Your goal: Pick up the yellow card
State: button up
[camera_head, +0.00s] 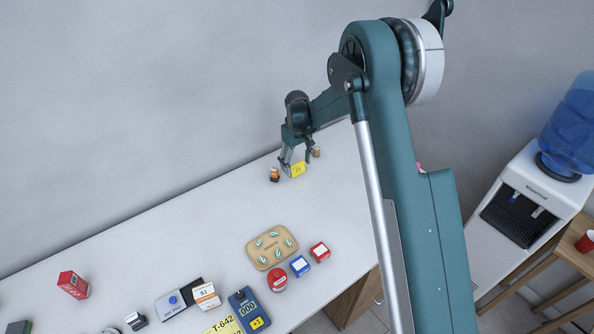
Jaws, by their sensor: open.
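A small yellow card (298,171) with dark marks stands near the back edge of the white counter. My gripper (297,165) is open and points down at it, with one finger on each side of the card. I cannot tell whether the fingers touch it. A second yellow piece, a label marked T-642 (224,326), lies at the bottom edge and is partly cut off, far from my gripper.
A tan tray (258,250) with green-white pieces, red and blue boxes, and a blue device (249,309) lie nearer the front. The counter (215,220) between is clear.

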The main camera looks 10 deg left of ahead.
jog(key=c, duration=0.8)
jog(key=shift+o, duration=0.2)
jog(key=shift+r, duration=0.15)
jog(key=shift+r, duration=4.9)
